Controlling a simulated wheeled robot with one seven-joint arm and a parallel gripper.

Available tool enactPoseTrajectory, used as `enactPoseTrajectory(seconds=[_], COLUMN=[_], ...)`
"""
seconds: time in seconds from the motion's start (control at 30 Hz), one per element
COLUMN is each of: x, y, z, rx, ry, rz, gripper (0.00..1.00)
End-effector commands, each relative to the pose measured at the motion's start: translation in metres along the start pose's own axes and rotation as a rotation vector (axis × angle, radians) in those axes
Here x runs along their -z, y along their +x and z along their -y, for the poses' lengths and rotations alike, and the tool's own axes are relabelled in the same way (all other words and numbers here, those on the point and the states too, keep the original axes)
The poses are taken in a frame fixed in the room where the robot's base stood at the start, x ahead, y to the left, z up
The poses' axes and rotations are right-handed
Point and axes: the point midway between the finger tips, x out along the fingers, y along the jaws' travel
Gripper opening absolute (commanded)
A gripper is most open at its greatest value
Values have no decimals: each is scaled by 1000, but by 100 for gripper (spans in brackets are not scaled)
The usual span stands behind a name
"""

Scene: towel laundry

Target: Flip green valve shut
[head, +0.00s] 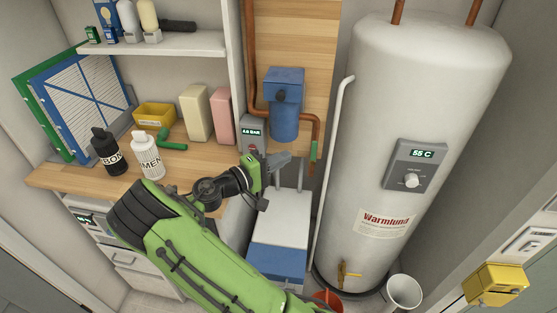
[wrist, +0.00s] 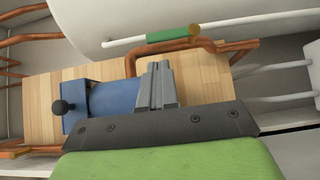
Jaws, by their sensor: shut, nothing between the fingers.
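The green valve handle (head: 314,151) sits at the copper pipe just right of the blue filter housing, upright in the head view. In the wrist view a green sleeve (wrist: 172,34) lies near the top, beside a bent copper pipe and in line with a thin white bar. My gripper (head: 284,161) is below and left of the green handle, apart from it. In the wrist view its grey fingers (wrist: 158,78) are together and empty, in front of the blue housing. I cannot tell the valve's exact setting.
The blue filter housing (head: 285,112) hangs on a wooden panel. A large white water heater (head: 425,90) stands to the right, with a white pipe (head: 330,160) beside it. A blue and white box (head: 278,235) is below my gripper. Bottles and cartons stand on the wooden counter (head: 60,178).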

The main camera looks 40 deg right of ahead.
Motion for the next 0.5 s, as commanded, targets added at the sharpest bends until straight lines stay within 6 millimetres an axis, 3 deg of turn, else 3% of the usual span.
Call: enactPoseTrajectory(seconds=[0.2, 0.5], x=[-1, 0], y=[45, 62], z=[1, 0], rx=[1, 1], ry=[1, 0], rz=[5, 0], gripper=[0, 0])
